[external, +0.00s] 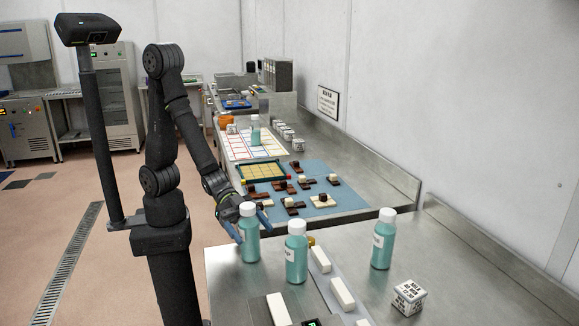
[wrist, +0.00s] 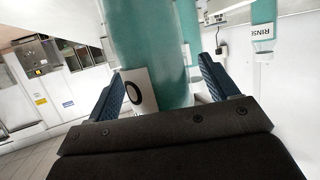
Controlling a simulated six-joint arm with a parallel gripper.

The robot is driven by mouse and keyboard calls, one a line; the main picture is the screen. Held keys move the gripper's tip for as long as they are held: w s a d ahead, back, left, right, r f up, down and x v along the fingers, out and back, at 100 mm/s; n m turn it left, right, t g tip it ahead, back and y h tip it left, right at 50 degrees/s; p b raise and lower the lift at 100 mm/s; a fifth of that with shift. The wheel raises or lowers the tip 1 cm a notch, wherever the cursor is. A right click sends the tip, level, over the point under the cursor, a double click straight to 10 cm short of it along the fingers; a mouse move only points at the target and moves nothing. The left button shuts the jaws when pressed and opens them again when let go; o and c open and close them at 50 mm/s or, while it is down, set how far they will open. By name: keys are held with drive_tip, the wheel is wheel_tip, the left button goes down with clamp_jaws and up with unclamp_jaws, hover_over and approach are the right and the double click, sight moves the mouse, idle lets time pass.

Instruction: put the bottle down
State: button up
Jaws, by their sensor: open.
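A teal bottle (external: 249,248) with a white cap stands upright at the near bench's far left corner, and its base appears to rest on the steel top. My gripper (external: 241,222) is at its upper body, fingers on either side. In the wrist view the open blue fingers of my gripper (wrist: 161,72) straddle the teal bottle (wrist: 150,40), with a visible gap at least on the right. A white label with a dark ring shows on it. The bottle's base and cap are out of the wrist view.
A second teal bottle (external: 296,262) stands close to the right, and a third (external: 381,245) further right. A lettered white cube (external: 408,298) and white blocks (external: 320,259) are on the near bench. Behind lies a blue mat (external: 345,192) with chocolate pieces.

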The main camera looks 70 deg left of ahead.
sight(251, 214)
drive_tip(key=shift+w+d+f, duration=0.15)
drive_tip(key=shift+d, duration=0.3)
drive_tip(key=c, duration=1.4)
drive_tip(key=shift+r, duration=0.5)
wheel_tip(251, 214, up, 4)
drive_tip(key=shift+f, duration=0.15)
drive_tip(key=s+r, duration=0.2)
drive_tip(key=s, duration=0.1)
drive_tip(key=s+r, duration=0.2)
drive_tip(key=s, duration=0.2)
drive_tip(key=s+d+r, duration=0.1)
drive_tip(key=s+r, duration=0.1)
drive_tip(key=s, duration=0.2)
drive_tip(key=shift+s+r, duration=0.15)
drive_tip(key=shift+s, duration=0.1)
